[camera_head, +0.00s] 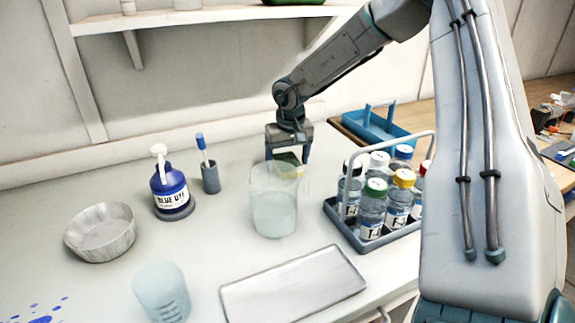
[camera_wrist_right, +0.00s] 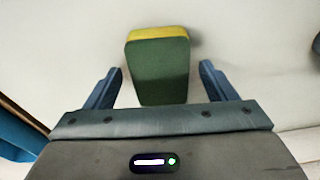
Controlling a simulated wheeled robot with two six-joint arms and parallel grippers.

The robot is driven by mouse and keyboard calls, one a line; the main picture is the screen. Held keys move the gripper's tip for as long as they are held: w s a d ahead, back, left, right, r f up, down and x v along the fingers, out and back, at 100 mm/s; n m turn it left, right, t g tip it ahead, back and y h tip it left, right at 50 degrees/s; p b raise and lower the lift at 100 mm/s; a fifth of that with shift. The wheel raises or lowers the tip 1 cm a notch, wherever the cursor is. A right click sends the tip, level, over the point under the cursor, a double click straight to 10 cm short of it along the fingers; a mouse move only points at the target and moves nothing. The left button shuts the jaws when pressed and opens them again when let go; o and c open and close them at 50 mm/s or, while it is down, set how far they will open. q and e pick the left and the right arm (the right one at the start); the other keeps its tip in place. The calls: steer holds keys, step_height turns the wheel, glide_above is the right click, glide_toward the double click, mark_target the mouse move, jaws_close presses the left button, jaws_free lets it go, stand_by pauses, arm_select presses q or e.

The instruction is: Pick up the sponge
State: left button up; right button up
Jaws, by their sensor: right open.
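The sponge (camera_wrist_right: 158,70) is a green block with a yellow layer along its far edge. It stands between the two fingers of my right gripper (camera_wrist_right: 160,72) in the right wrist view, with a gap on each side. In the head view the sponge (camera_head: 287,158) shows as a small yellow-green patch, partly hidden by the gripper and the clear beaker in front. My right gripper (camera_head: 289,157) points down around it at the back of the table and is open. My left gripper is not in view.
A clear beaker (camera_head: 274,212) stands just in front of the gripper. A rack (camera_head: 371,246) of capped bottles is to the right. A blue dye bottle (camera_head: 171,190), pen cup (camera_head: 210,178), metal bowl (camera_head: 100,233), another beaker (camera_head: 161,291) and flat tray (camera_head: 293,287) are nearby.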

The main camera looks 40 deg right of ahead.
steer(key=shift+f+b, duration=0.3)
steer(key=shift+b, duration=0.1)
stand_by(0.3)
steer(key=c, duration=1)
